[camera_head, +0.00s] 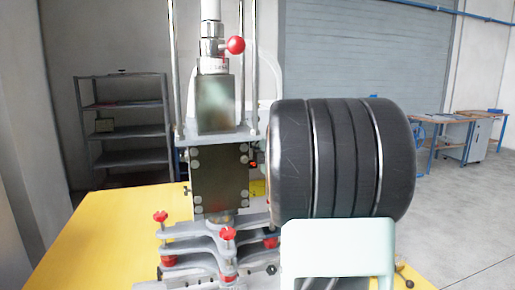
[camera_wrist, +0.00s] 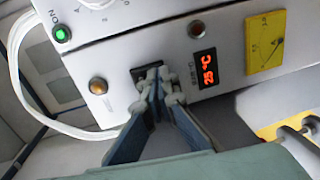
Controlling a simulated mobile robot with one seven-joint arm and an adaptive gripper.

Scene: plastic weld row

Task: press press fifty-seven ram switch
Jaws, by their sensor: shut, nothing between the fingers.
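In the wrist view a light grey control panel (camera_wrist: 225,40) fills the upper part. My gripper (camera_wrist: 158,84) is shut and empty, its fingertips right at the panel face. Just behind the tips is a dark switch-like fitting (camera_wrist: 148,74), mostly hidden; I cannot tell whether the tips touch it. The press (camera_head: 221,178) stands in the middle of the head view, with a grey column and a dark front plate. My gripper cannot be made out in the head view. No press number can be read.
Around the fitting are an orange button (camera_wrist: 98,86), a lit green button (camera_wrist: 62,34) marked ON, a red 25 °C display (camera_wrist: 208,67) and a yellow gauge (camera_wrist: 265,42). The press stands on a yellow surface (camera_head: 95,240). A shelf rack (camera_head: 125,130) stands behind left.

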